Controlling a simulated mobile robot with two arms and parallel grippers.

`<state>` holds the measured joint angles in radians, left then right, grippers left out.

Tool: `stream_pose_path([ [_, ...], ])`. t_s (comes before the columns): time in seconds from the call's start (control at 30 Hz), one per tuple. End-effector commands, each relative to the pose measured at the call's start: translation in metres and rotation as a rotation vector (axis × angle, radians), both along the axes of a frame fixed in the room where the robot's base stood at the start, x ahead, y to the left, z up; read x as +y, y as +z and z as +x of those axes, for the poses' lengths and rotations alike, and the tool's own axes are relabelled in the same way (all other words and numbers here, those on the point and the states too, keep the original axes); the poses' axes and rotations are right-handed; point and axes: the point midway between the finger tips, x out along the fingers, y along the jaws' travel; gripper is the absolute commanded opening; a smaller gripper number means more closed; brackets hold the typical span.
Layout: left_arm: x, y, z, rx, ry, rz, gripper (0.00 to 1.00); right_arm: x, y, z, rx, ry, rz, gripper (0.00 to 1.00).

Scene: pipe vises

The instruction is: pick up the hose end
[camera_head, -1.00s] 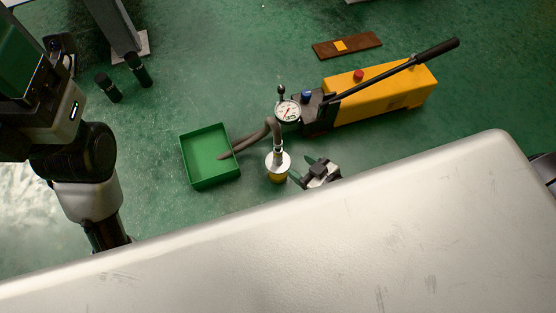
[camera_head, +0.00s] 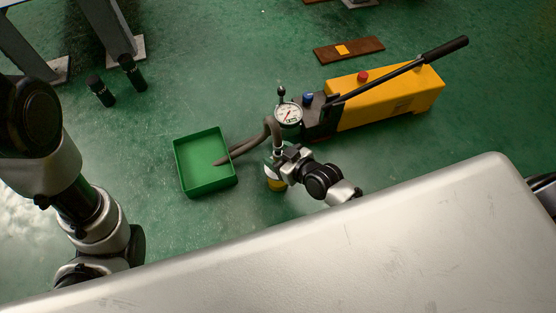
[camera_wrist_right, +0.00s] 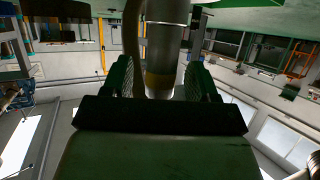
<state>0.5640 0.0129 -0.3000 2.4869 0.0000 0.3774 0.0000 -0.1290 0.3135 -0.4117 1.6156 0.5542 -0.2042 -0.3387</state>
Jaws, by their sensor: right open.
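The grey hose (camera_head: 268,130) runs out of the green tray and bends down into a metal hose end (camera_head: 277,149), which stands upright over a round holder with a white top and yellow lower part (camera_head: 276,185). My right gripper (camera_head: 284,155) is at the hose end, coming from the right and partly covering it and the holder. In the right wrist view the open fingers (camera_wrist_right: 160,82) stand on either side of the metal hose end (camera_wrist_right: 163,45). I cannot tell whether they touch it. My left arm is at the left; its gripper is not visible.
The green tray (camera_head: 205,187) lies left of the holder. A yellow hand pump (camera_head: 385,98) with a gauge (camera_head: 288,114) and a long black lever stands behind to the right. A large pale surface (camera_head: 330,250) fills the front. The green floor between is mostly clear.

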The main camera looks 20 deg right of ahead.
Motion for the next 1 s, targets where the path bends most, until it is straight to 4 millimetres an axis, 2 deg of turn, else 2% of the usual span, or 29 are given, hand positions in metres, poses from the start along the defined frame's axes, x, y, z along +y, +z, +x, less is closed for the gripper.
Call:
stream_pose_path([
  [0.23, 0.0000, 0.0011, -0.0006, -0.002, 0.000, 0.000, 0.63, 0.0003, 0.0004, 0.0009, 0.000, 0.000, 0.000, 0.57],
  [0.6, -0.0003, 0.0010, -0.0005, -0.001, 0.000, 0.001, 0.63, 0.0003, 0.0002, 0.0005, 0.000, 0.000, -0.001, 0.01],
  [1.0, -0.0001, 0.0048, -0.0009, -0.005, -0.002, 0.000, 0.63, 0.0003, 0.0058, 0.0010, -0.002, 0.000, 0.000, 0.00],
])
